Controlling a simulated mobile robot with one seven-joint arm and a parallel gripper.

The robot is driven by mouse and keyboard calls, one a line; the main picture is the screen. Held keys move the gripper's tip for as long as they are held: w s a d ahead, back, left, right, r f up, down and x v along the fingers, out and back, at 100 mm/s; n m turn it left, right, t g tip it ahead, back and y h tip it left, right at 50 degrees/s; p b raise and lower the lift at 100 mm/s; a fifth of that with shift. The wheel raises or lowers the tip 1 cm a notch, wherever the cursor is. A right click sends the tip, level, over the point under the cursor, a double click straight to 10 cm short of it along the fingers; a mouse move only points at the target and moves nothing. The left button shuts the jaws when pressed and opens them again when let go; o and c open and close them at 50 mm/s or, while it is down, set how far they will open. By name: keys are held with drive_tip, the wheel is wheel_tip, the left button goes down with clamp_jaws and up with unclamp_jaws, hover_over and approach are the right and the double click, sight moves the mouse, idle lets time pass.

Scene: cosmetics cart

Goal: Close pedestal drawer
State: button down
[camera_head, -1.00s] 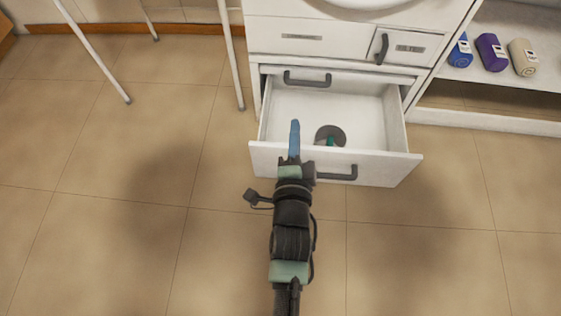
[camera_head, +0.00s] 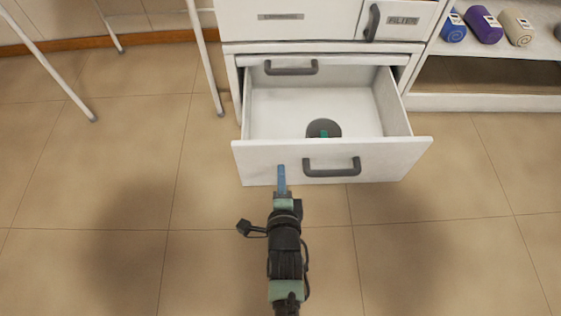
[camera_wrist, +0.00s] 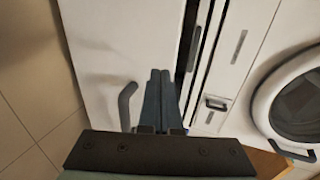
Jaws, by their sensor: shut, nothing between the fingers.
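The white pedestal drawer (camera_head: 405,157) stands pulled out from the cabinet, with its inside showing in the head view. Its front carries a dark grey bar handle (camera_head: 332,168). A dark round thing with a green middle (camera_head: 323,128) lies inside the drawer. My gripper (camera_head: 281,170) has its blue fingers together and empty. The fingertips overlap the drawer front, left of the handle; I cannot tell whether they touch it. In the wrist view, the closed fingers (camera_wrist: 160,77) point along a white panel (camera_wrist: 115,35), with a grey handle (camera_wrist: 126,105) to their left.
Above the drawer are a closed front with a handle (camera_head: 291,70) and a small door with a dark handle (camera_head: 372,22). Rolled towels (camera_head: 484,25) sit on a shelf at the right. White legs (camera_head: 205,60) stand at the left. The tiled floor (camera_head: 440,240) is clear.

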sight(280, 147)
drive_tip(key=b+x, duration=0.2)
drive_tip(key=x, duration=0.2)
drive_tip(key=shift+w+r, duration=0.1)
drive_tip(key=shift+r, duration=0.05)
drive_tip(key=shift+w+r+b, duration=0.2)
drive_tip(key=shift+w+b, duration=0.45)
drive_tip(key=shift+w, duration=0.05)
drive_tip(key=shift+w, duration=0.1)
